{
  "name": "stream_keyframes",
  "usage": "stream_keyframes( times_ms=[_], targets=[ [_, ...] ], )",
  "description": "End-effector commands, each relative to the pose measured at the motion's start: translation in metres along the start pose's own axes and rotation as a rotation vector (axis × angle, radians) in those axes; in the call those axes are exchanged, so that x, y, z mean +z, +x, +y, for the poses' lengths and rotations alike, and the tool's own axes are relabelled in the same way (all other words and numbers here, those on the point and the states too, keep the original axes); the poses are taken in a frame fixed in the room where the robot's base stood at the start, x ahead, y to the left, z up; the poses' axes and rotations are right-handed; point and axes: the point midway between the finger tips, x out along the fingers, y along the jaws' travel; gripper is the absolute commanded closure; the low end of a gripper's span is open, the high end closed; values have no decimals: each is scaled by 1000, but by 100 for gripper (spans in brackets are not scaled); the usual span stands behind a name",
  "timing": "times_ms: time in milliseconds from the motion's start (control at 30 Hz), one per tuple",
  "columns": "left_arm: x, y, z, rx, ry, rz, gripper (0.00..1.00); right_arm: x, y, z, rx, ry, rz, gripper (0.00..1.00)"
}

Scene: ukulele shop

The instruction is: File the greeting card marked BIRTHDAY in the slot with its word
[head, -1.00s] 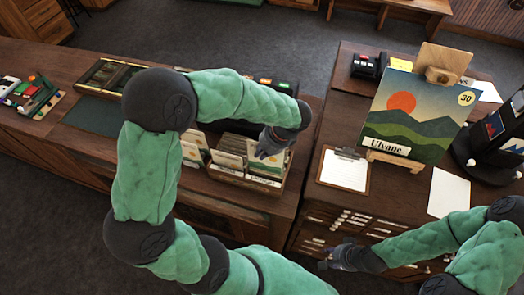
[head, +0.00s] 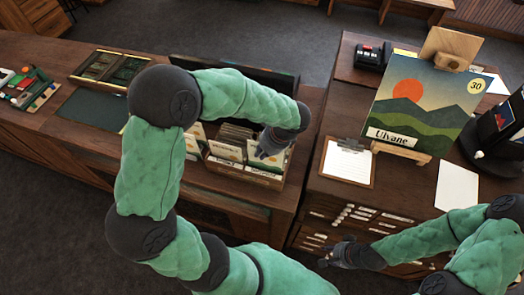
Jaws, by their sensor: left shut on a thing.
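A wooden card rack (head: 244,177) with several slots of cards stands on the counter. Pale labels run along its front, but their words are too small to read. My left gripper (head: 268,154) reaches over the rack's right part, pointing down. It is shut on a card (head: 258,161), mostly hidden by the fingers and neighbouring cards. I cannot read its word, nor tell whether its lower edge is inside a slot. My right gripper (head: 328,259) hangs low in front of the right cabinet, away from the rack; its finger opening is unclear.
A clipboard (head: 347,162), a white sheet (head: 457,187) and a landscape picture (head: 418,108) on an easel occupy the right cabinet. A dark mat (head: 92,110) and a display tray (head: 108,68) lie left of my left arm. Cards also stand left of the rack.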

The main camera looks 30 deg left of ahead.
Motion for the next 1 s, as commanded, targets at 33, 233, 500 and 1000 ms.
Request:
stream_keyframes(
  times_ms=[33, 233, 500, 1000],
  targets=[
    [-2, 5, 0, 1, 0, 0, 100, 0, 4, 1, 0, 0, 0, 63],
    [-6, 16, 0, 2, 1, -1, 100, 0, 12, 4, 0, 0, 0, 63],
    [-13, 31, 1, 2, 1, -1, 100, -1, 22, 8, 0, 0, 0, 63],
    [-20, 50, 0, 1, 0, 0, 100, -1, 36, 13, 0, 0, 0, 63]
  ],
)
